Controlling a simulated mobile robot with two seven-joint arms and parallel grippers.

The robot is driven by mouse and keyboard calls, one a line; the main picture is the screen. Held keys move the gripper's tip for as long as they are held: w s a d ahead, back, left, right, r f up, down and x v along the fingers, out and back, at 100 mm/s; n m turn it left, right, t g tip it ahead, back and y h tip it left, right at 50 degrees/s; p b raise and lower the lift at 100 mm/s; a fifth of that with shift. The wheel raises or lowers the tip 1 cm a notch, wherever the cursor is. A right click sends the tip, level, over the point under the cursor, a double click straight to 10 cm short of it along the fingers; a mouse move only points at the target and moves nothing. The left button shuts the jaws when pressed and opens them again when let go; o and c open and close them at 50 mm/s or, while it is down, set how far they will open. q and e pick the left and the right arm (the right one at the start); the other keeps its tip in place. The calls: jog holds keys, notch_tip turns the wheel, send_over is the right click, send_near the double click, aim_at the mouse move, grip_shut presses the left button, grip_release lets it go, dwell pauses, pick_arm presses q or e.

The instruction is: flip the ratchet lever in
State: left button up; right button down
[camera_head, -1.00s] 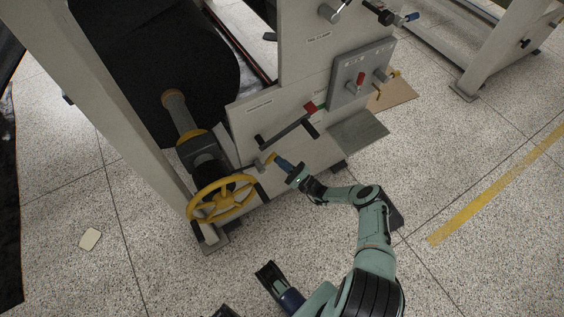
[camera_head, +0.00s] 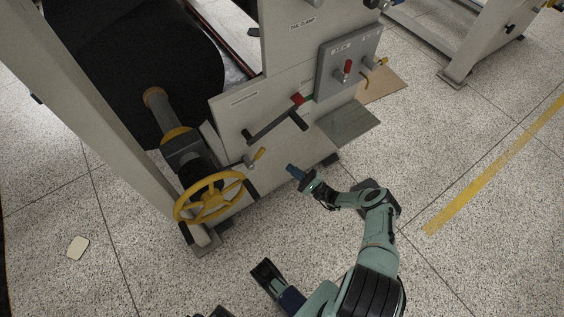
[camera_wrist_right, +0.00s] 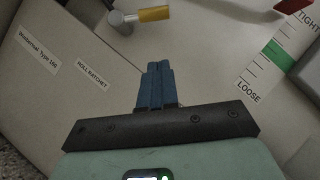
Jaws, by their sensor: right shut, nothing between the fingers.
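The ratchet lever is a small grey arm with a yellow handle (camera_head: 259,154) low on the machine's grey side panel, just above and right of the yellow handwheel. In the right wrist view the yellow handle (camera_wrist_right: 154,14) lies at the top, near the "ROLL RATCHET" label (camera_wrist_right: 92,74), its grey end to the left. My right gripper (camera_head: 291,169) is shut and empty, to the right of the lever and apart from it. Its blue fingers (camera_wrist_right: 157,70) point toward the panel in the right wrist view.
The yellow handwheel (camera_head: 210,197) stands left of the lever. The right wrist view shows a TIGHT–LOOSE scale (camera_wrist_right: 268,62) at right. Open speckled floor (camera_head: 440,170) lies to the right.

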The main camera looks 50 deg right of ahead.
jog(key=shift+v, duration=1.45)
